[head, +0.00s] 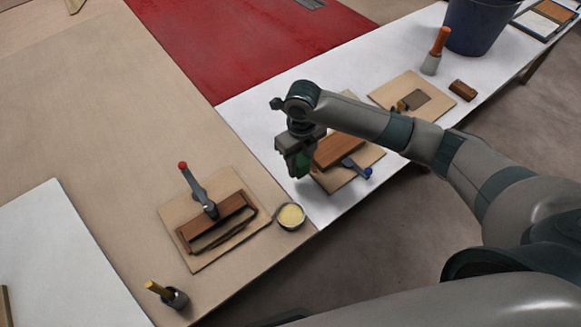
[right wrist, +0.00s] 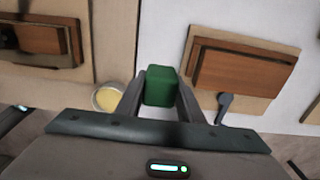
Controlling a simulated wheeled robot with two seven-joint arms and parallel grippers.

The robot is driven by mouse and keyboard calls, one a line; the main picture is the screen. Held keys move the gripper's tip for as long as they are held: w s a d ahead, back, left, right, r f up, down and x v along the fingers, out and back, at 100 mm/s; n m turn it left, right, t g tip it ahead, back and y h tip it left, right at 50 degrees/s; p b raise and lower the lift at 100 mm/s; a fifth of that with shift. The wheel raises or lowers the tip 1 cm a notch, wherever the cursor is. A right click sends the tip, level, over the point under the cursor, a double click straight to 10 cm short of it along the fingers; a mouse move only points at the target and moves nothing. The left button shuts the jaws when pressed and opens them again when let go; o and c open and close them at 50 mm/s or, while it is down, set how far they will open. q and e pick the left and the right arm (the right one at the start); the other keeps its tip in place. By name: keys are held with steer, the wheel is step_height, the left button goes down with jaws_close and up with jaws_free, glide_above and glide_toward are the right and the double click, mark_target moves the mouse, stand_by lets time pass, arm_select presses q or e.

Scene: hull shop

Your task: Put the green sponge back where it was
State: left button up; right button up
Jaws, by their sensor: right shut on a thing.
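The green sponge (right wrist: 160,86) is between the two fingers of my right gripper (right wrist: 159,100), which is shut on it. The gripper points down over the white tabletop, just left of a board with a brown wooden block (head: 338,150). I cannot tell whether the sponge touches the surface. My left gripper is not in view.
A bowl with yellow contents (head: 290,216) stands nearby, at the beige table's edge. A board with a red-tipped lever (head: 190,180) and a dark brown frame (head: 215,222) lies left of it. A blue-tipped lever (head: 356,168) is close right. White tabletop between is clear.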

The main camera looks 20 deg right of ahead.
steer(key=shift+w+a+f+p, duration=0.3)
steer(key=shift+w+a+f, duration=0.7)
steer(key=shift+w, duration=0.25)
step_height(320, 180, down, 3)
steer(key=shift+f+p, duration=0.15)
steer(key=shift+p, duration=0.65)
steer(key=shift+f, duration=0.35)
steer(key=shift+f, duration=0.2)
steer(key=o, duration=0.7)
steer(key=shift+r, duration=0.2)
step_height(320, 180, up, 12)
steer(key=b, duration=0.2)
steer(key=shift+b, duration=0.35)
